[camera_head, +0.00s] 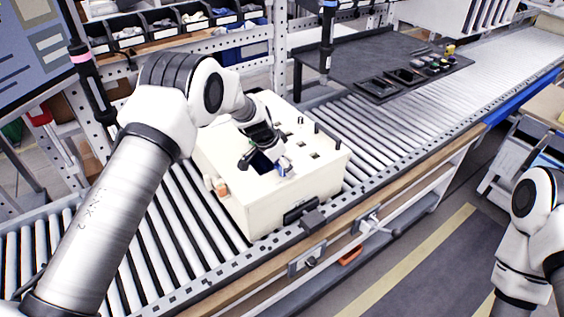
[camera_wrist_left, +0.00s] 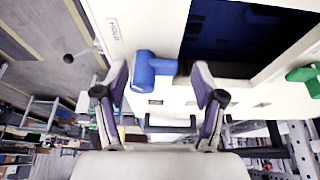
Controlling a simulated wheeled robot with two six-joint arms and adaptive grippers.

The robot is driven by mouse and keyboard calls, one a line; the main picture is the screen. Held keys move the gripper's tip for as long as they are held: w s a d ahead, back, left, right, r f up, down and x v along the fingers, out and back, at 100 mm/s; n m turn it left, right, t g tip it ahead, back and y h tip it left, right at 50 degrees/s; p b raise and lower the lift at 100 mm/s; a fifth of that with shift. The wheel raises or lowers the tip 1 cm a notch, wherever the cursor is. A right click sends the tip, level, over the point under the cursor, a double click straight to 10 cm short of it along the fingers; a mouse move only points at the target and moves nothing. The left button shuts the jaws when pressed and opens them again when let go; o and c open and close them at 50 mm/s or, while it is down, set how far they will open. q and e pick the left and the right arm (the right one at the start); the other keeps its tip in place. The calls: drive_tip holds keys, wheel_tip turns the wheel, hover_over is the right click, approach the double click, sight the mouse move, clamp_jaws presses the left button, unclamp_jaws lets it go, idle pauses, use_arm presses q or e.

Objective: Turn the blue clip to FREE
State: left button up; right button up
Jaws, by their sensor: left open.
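The blue clip (camera_wrist_left: 150,72) sits on the cream box (camera_head: 235,185), at the edge of a dark rectangular opening. It also shows in the head view (camera_head: 284,170), small, beside my gripper. A HOLD label (camera_wrist_left: 114,31) is printed to the left of the clip in the wrist view; I see no FREE label. My left gripper (camera_wrist_left: 160,68) is open, with one finger on each side of the blue clip; I cannot tell whether either finger touches it. My right arm shows at the right edge of the head view, but its gripper is out of sight.
A green clip (camera_wrist_left: 303,78) is on the far side of the opening. The box rests on a roller conveyor (camera_head: 420,105). Small black posts stand on the box top. A dark tray (camera_head: 405,80) with small parts lies farther back. A wooden rail (camera_head: 400,180) runs along the conveyor's front.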

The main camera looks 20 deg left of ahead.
use_arm(q)
drive_tip(key=shift+s+r, duration=0.45)
drive_tip(key=c, duration=0.5)
drive_tip(key=shift+s+r, duration=0.1)
drive_tip(key=shift+s, duration=0.1)
drive_tip(key=c, duration=0.6)
drive_tip(key=shift+w, duration=0.15)
drive_tip(key=shift+c, duration=0.2)
use_arm(e)
drive_tip(key=shift+s+r, duration=0.15)
drive_tip(key=shift+s, duration=0.25)
